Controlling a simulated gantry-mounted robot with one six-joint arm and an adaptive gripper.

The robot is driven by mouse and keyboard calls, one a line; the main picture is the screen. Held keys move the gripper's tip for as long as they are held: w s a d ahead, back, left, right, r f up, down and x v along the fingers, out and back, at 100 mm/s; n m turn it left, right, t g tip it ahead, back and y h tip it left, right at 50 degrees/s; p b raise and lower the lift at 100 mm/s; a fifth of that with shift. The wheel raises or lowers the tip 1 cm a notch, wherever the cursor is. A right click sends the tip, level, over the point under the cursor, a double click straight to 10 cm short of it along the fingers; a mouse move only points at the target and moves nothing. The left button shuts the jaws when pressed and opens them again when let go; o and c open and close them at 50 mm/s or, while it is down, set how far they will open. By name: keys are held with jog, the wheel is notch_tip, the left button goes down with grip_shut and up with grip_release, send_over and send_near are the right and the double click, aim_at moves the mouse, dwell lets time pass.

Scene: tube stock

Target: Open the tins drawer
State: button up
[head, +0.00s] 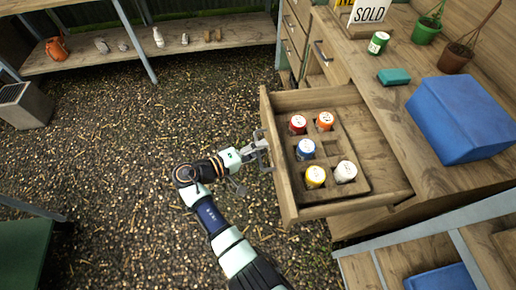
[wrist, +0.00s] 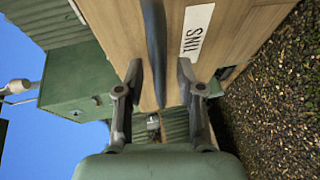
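The tins drawer (head: 287,178) is pulled well out of the wooden bench in the head view. A tray (head: 333,195) inside holds several tins with red, orange, blue, yellow and white lids. In the wrist view the drawer front (wrist: 122,32) carries a white TINS label (wrist: 196,30). Its dark bar handle (wrist: 156,50) runs between the fingers of my gripper (wrist: 158,68). The fingers stand apart, with a gap on each side of the bar. In the head view my gripper (head: 256,149) is at the outside of the drawer front; the exact contact there is too small to tell.
On the bench top (head: 405,130) are a blue box (head: 465,118), a teal block (head: 394,77), a green tin (head: 378,43) and potted plants. A closed drawer (head: 325,62) is beyond the open one. Gravel floor (head: 130,150) left of the drawer is clear.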

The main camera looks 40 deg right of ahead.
jog(key=v, duration=1.2)
